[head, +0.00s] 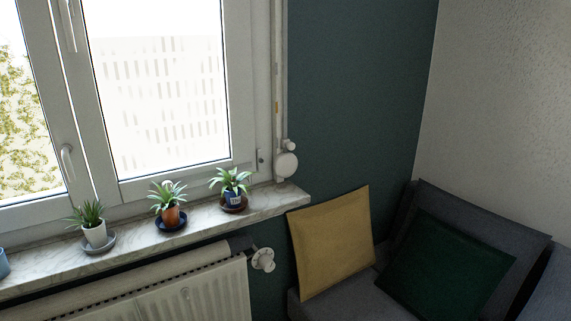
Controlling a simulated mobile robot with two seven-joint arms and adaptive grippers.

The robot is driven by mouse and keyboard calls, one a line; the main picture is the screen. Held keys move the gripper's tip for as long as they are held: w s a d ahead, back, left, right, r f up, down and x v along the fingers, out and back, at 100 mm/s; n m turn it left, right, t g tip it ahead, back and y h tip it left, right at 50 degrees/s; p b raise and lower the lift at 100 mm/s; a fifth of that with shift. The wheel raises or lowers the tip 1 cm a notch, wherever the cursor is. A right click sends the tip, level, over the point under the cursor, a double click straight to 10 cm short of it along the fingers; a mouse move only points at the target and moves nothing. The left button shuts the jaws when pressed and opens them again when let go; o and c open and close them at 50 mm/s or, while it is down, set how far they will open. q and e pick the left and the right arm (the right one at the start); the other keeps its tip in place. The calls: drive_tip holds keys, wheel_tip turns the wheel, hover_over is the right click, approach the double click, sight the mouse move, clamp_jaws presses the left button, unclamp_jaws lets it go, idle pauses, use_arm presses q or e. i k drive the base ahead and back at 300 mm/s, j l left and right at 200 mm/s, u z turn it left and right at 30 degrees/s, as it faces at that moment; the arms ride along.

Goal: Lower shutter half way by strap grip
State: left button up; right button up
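The window (160,90) fills the left of the head view, and its glass is uncovered as far as the view reaches. The top of the window is out of view, so the shutter does not show. A pale strap (277,85) runs down the wall at the right side of the window frame. A small yellowish mark shows on the strap. The strap ends at a round white winder (286,165) just above the sill's right end. Neither of my grippers is in view.
A marble sill (130,251) holds several potted plants, with one plant (232,187) close to the winder. A radiator (190,295) with a white valve (263,260) is below. A grey sofa (480,208) with yellow (333,242) and green (445,270) cushions stands at the right.

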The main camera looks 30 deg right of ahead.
sight(286, 144)
drive_tip(key=z, duration=0.85)
